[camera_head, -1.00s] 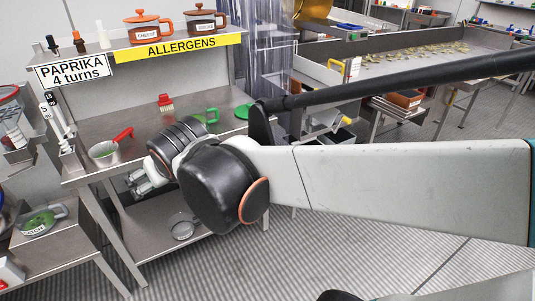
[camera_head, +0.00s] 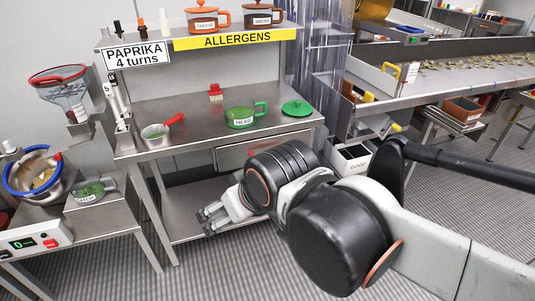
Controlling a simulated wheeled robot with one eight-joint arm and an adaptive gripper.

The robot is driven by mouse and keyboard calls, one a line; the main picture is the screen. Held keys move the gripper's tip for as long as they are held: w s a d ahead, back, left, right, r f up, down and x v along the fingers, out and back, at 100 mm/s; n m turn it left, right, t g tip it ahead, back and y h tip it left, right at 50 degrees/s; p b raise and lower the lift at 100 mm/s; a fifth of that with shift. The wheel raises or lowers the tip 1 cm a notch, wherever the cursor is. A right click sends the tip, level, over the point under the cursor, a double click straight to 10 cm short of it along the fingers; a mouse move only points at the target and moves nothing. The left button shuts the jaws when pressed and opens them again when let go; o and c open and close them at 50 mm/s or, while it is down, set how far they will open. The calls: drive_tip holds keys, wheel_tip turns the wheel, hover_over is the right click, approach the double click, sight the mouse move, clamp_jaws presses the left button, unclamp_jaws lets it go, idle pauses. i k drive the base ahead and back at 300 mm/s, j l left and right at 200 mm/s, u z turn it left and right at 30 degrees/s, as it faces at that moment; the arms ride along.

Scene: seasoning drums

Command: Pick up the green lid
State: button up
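The green lid (camera_head: 296,109) lies on the right end of the steel table top (camera_head: 190,140). It is a round disc with a small knob on top. A green container with a handle and a white label (camera_head: 240,117) stands to its left, apart from it. My gripper (camera_head: 208,222) is in front of the table, lower than the table top and well to the left of the lid. Its fingers point left. They look small and partly overlapped, so I cannot tell how far apart they are. The lid is fully visible and nothing touches it from above.
A red-handled pan (camera_head: 155,133) and a red brush (camera_head: 215,92) are on the table. The shelf above carries an orange pot (camera_head: 208,18) and a brown pot (camera_head: 262,15). A clear strip curtain (camera_head: 324,45) hangs right of the table. A scale (camera_head: 40,240) stands left.

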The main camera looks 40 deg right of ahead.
sight(296, 108)
drive_tip(key=z, duration=1.2)
